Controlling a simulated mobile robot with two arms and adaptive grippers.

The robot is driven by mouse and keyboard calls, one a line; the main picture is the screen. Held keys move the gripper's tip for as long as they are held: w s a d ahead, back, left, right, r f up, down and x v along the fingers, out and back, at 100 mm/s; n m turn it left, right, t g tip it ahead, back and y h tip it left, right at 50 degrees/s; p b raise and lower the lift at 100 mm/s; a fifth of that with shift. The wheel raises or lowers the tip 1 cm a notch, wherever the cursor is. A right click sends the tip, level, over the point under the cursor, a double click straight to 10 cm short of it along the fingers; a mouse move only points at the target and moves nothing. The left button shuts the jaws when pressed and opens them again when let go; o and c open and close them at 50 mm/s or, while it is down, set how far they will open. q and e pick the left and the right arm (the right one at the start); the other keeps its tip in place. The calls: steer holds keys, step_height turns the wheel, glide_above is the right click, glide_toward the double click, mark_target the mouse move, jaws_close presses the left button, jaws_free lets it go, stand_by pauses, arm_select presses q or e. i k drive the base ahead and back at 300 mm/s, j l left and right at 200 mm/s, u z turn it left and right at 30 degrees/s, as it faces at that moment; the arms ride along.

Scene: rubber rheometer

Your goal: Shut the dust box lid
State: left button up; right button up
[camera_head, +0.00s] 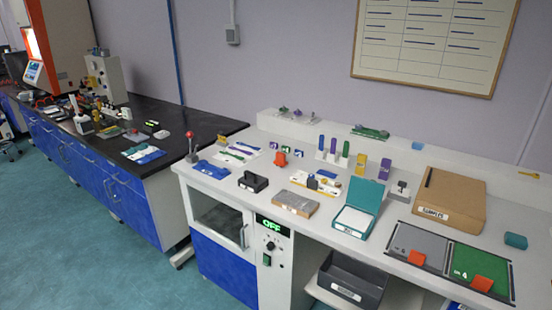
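A small teal box (344,228) stands on the white bench, right of centre and near the front edge. Its teal lid (365,193) stands raised at the back, and a white surface shows inside the box. It is the only box I see with its lid open; I cannot read a name on it. Neither of my grippers is in view.
A grey block (296,204) lies left of the box, and a cardboard box (450,196) stands to its right. Grey and green panels (478,262) with orange tags are at the right. A dark bin (351,283) sits below the benchtop.

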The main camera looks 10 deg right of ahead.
mark_target(367, 195)
steer(key=i+l, duration=0.2)
steer(key=l, duration=0.2)
steer(key=i+l, duration=0.15)
steer(key=l, duration=0.25)
steer(key=i+l, duration=0.2)
steer(key=l, duration=0.2)
